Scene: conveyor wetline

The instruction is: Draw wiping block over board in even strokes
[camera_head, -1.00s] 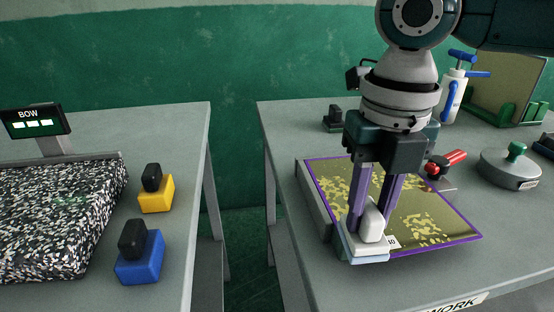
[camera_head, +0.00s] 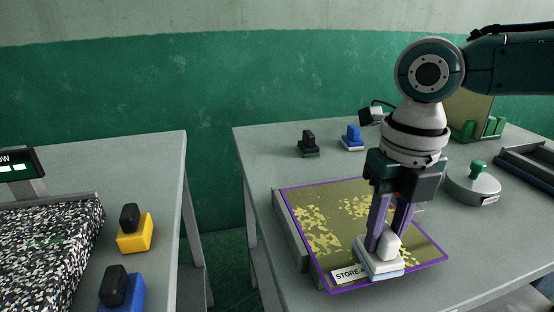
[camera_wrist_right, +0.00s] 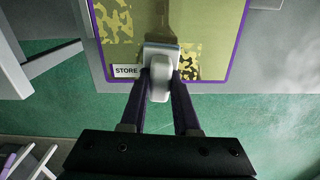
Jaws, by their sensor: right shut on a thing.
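The board (camera_head: 300,187) lies on the right-hand table, olive with a purple border and yellow blotches. A white STORE label (camera_head: 349,275) sits at its front edge; it also shows in the right wrist view (camera_wrist_right: 125,71). My right gripper (camera_head: 386,242) points down with its purple fingers shut on the white handle of the wiping block (camera_head: 372,265). The block is over the board's front part, right of the label; contact underneath is hidden. In the right wrist view the block (camera_wrist_right: 161,55) has blotches on both sides, with a plainer strip beyond it. My left gripper is out of view.
A black-handled block (camera_head: 308,147) and a blue one (camera_head: 352,136) stand behind the board. A round lidded grey thing (camera_head: 473,186) is at its right. Left of the gap, yellow (camera_head: 135,238) and blue (camera_head: 128,297) blocks stand beside a speckled slab (camera_head: 45,255).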

